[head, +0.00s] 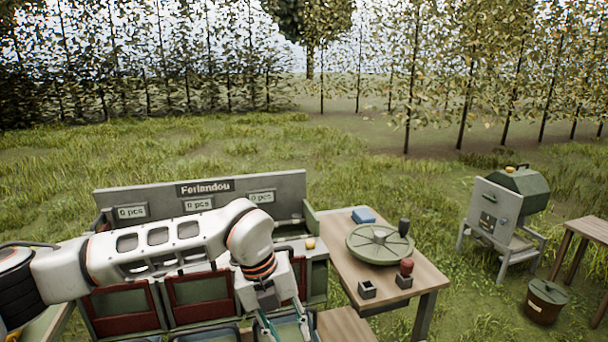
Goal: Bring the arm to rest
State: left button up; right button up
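My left arm comes in from the left and reaches across the front of the sorting stand (290,190). It bends down at the wrist, and my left gripper (284,326) hangs low at the bottom edge, in front of the stand's right-hand bay. Its fingertips are cut off or blend with the bin there, so whether it is open or holds anything cannot be told. My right arm and gripper are out of view.
A small yellow thing (310,243) sits on the stand. Farther right are a green-hooded machine (497,212) and a lidded bucket (546,302).

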pick_arm(q)
jog(key=s+d+f+m+g+h, duration=0.2)
jog(key=s+d+g+h, duration=0.15)
jog(key=s+d, duration=0.55)
jog(key=s+d+r+n+h, duration=0.3)
jog(key=s+d+r+h, duration=0.3)
jog(key=d+r+h, duration=0.5)
jog(key=w+a+f+n+t, duration=0.4)
jog(key=w+a+n+t, duration=0.7)
jog(key=n+t, duration=0.5)
jog(key=a+f+n+t+y, duration=0.3)
jog(key=a+f+n+y, duration=0.25)
jog(key=a+f, duration=0.25)
jog(key=s+a+f+n+g+y, duration=0.1)
jog(key=s+a+f+n+y, duration=0.1)
jog(key=s+a+f, duration=0.3)
jog(key=s+a+f+n+g+y, duration=0.2)
jog(key=s+a+f+y, duration=0.2)
jog(key=a+f, duration=0.3)
jog(key=s+a+f+n+g+y, duration=0.2)
jog(key=s+a+f, duration=0.4)
jog(key=f, duration=0.8)
jog(key=shift+n+y, duration=0.55)
jog(key=shift+y, duration=0.05)
